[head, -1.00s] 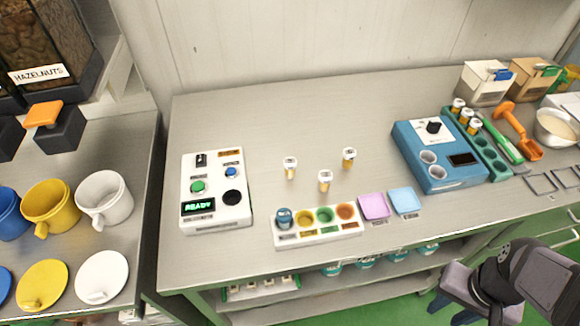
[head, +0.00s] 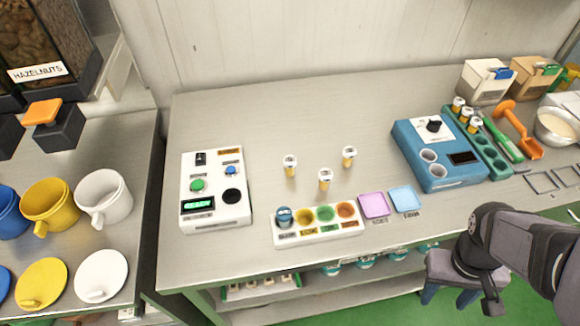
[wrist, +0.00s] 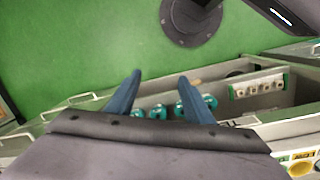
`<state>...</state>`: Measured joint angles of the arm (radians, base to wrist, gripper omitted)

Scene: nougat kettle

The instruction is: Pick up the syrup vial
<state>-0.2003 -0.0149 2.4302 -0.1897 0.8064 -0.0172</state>
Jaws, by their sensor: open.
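Three small vials with white caps and amber contents stand upright on the steel bench in the head view: a left one (head: 290,167), a middle one (head: 325,180) and a right one (head: 349,157). Several similar vials (head: 466,114) stand in a green rack (head: 489,152) at the right. I cannot read which is the syrup vial. My gripper (head: 462,298) is open and empty, in front of the bench edge at lower right, well apart from the vials. In the wrist view its two dark blue fingers (wrist: 160,76) point over green floor, with no vial between them.
A white tray (head: 318,236) with coloured wells stands in front of the vials, beside purple (head: 373,205) and blue (head: 405,199) pads. A white control box (head: 216,190) is left, a blue device (head: 432,155) right. The bench behind the vials is clear.

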